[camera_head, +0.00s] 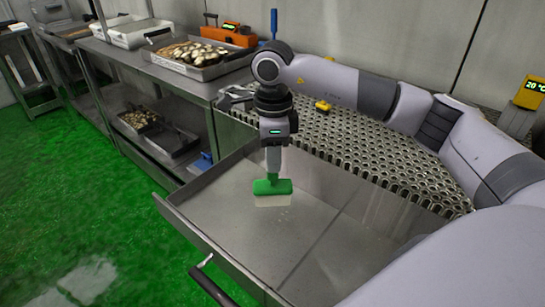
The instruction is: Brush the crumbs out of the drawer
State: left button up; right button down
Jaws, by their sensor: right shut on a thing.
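My right gripper (273,160) points straight down over the open drawer (250,238). It is shut on the handle of a green brush (272,187) with pale bristles. The bristles are at or just above the drawer floor; I cannot tell whether they touch. A few tiny pale specks (283,211), perhaps crumbs, show on the floor just below the brush. The drawer is metal, pulled out, with a dark bar handle (212,283) on its front. My left gripper is not in view.
A perforated metal surface (350,142) lies behind the drawer, with a small yellow object (322,105) on it. A steel table (190,87) at the left holds a tray of sliced food (205,70) and an orange device (232,36). The green floor (90,190) at the left is clear.

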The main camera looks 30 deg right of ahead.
notch_tip(320, 180, up, 3)
jog(key=shift+f+p, duration=0.2)
jog(key=shift+p, duration=0.5)
jog(key=shift+r, duration=0.15)
